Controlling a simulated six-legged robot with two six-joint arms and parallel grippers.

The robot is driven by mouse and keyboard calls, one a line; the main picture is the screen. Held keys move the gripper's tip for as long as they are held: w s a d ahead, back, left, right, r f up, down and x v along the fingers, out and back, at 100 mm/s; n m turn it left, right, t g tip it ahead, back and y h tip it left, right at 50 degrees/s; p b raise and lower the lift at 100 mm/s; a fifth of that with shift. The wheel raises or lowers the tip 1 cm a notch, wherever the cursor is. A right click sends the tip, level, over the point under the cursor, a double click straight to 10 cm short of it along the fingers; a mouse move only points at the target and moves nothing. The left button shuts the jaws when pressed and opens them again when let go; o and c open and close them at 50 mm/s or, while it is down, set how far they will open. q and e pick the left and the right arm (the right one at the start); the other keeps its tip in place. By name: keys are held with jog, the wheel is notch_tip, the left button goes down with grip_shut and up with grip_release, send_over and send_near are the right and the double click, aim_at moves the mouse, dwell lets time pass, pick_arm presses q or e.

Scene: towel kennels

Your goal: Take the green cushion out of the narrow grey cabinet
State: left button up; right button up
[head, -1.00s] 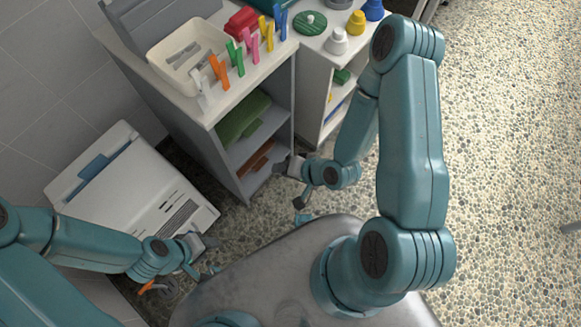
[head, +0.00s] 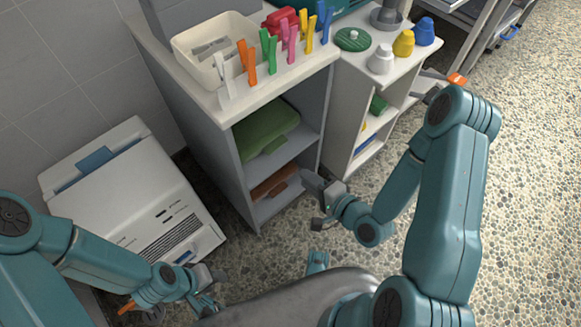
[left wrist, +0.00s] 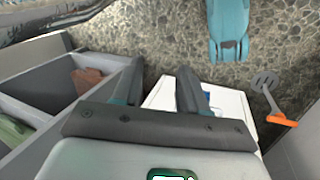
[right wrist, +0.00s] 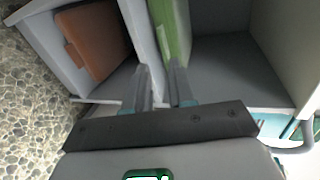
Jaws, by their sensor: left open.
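The green cushion (head: 265,130) lies flat on the upper shelf of the narrow grey cabinet (head: 228,165), with its near edge towards the open front. It also shows in the right wrist view (right wrist: 172,30), and a piece of it in the left wrist view (left wrist: 12,130). My right gripper (head: 314,203) is in front of the cabinet, at about lower-shelf height in the head view. Its fingers (right wrist: 160,75) are apart and empty, pointing at the cabinet front below the cushion. My left gripper (head: 213,289) is open and empty, low, beside the white box.
A brown folded item (head: 274,183) lies on the shelf below the cushion. Coloured pegs (head: 269,48) and a cream tray (head: 195,45) stand on the cabinet top. A white shelf unit (head: 346,115) adjoins right. A white box (head: 140,195) stands left. Pebbled floor lies open at right.

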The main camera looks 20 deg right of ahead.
aim_at(271, 153)
pick_arm(q)
jog(key=shift+t, duration=0.3)
jog(key=f+b, duration=0.1)
jog(key=f, duration=0.1)
jog(key=w+f+b, duration=0.1)
jog(key=b, duration=0.1)
jog(key=a+f+b, duration=0.1)
jog(key=f, duration=0.1)
jog(key=shift+w+a+f+b, duration=0.1)
jog(key=shift+w+f+b, duration=0.1)
jog(key=shift+f+b, duration=0.15)
pick_arm(e)
jog(key=x, duration=1.4)
jog(key=shift+w+a+f, duration=0.15)
jog(key=shift+w+a, duration=0.05)
jog(key=shift+w, duration=0.15)
grip_shut()
